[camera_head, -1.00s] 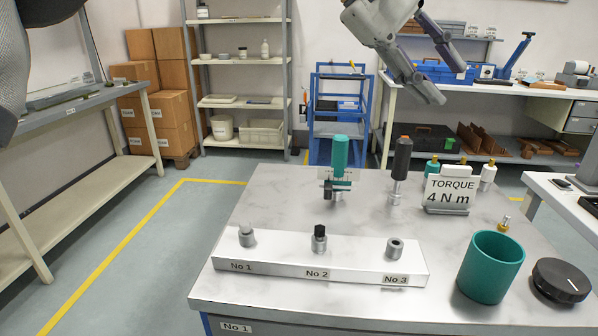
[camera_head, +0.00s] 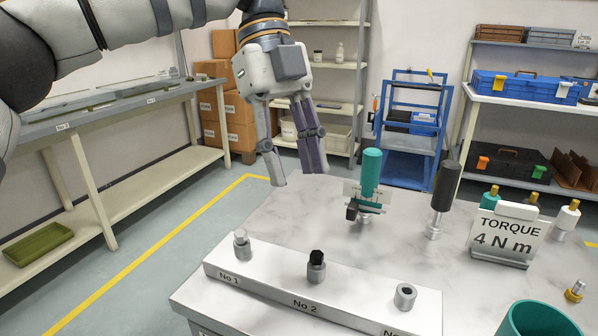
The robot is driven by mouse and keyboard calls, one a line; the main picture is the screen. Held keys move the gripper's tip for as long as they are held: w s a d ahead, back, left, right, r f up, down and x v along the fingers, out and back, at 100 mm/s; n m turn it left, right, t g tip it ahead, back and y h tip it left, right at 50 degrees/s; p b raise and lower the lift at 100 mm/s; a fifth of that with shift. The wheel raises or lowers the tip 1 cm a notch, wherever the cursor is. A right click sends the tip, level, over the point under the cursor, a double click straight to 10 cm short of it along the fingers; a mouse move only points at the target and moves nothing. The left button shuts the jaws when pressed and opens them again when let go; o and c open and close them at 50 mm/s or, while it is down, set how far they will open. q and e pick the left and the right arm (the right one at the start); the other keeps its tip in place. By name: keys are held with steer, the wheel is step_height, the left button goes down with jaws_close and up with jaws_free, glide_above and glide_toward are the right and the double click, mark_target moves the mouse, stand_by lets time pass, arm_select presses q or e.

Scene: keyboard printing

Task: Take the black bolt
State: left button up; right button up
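The black bolt (camera_head: 317,257) stands upright in the No 2 socket (camera_head: 316,273) of the white block (camera_head: 270,277), with its black head showing above the metal collar. My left gripper (camera_head: 299,176) hangs fingers down beyond the block, above and behind the bolt, and is apart from it. Its two fingers are spread with nothing between them. My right gripper is not in view.
A teal-handled tool (camera_head: 371,175) and a black-handled tool (camera_head: 445,187) stand behind the block. The torque sign (camera_head: 506,238) is to the right, with a teal cup (camera_head: 538,322) in front.

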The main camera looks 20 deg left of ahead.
mark_target(316, 253)
arm_select(q)
steer(key=x, duration=1.1)
steer(key=shift+s+f, duration=0.1)
steer(key=shift+f, duration=0.25)
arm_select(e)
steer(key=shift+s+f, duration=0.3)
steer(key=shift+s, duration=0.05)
arm_select(q)
steer(key=shift+c, duration=0.4)
jaws_close()
steer(key=shift+r+p, duration=0.4)
steer(key=shift+r, duration=1.15)
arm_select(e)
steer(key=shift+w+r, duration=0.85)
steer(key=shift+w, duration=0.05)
